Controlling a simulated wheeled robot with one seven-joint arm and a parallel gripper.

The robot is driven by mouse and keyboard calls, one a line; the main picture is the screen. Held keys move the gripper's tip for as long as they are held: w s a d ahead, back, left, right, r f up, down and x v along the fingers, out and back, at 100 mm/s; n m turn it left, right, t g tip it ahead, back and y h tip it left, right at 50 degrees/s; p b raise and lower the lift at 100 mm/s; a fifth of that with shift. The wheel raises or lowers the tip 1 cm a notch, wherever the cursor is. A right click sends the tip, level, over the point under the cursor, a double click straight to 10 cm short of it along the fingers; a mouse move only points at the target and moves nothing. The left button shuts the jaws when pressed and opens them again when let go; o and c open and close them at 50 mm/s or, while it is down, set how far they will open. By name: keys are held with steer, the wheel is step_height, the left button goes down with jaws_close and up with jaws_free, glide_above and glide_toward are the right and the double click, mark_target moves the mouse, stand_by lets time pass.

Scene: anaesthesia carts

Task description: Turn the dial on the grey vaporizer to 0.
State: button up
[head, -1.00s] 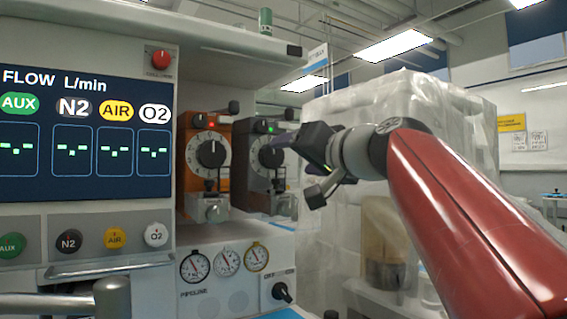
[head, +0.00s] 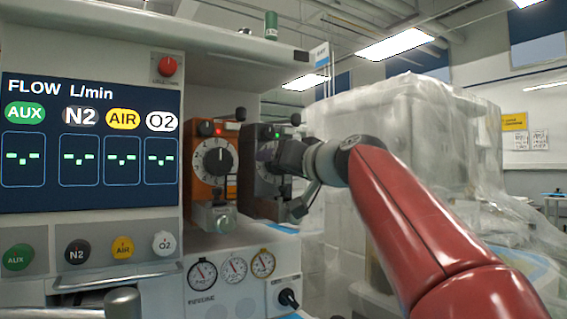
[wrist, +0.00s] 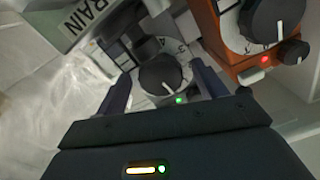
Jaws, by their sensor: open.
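The grey vaporizer (head: 258,203) is mounted right of the orange one and shows a green light. Its dark round dial (wrist: 161,74) sits on a white numbered face in the wrist view, with a white mark pointing toward the green light (wrist: 179,99). I cannot read the number at the mark. My gripper (wrist: 161,78) is open, its two fingers on either side of the dial; I cannot tell if they touch it. In the head view my gripper (head: 277,158) is in front of the grey vaporizer and hides most of its dial.
The orange vaporizer (head: 200,190), with its dial (wrist: 276,18) and red light, stands close beside. A flow screen (head: 90,140) and gauges (head: 233,268) are on the machine. A plastic-covered unit (head: 400,120) stands to the right, behind my arm.

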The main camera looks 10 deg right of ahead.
steer(key=c, duration=1)
steer(key=shift+o, duration=0.2)
steer(key=shift+m, duration=0.8)
steer(key=o, duration=1)
steer(key=shift+c, duration=0.2)
steer(key=b+v, duration=0.2)
steer(key=v, duration=0.5)
steer(key=shift+s+d, duration=0.15)
steer(key=shift+s, duration=0.25)
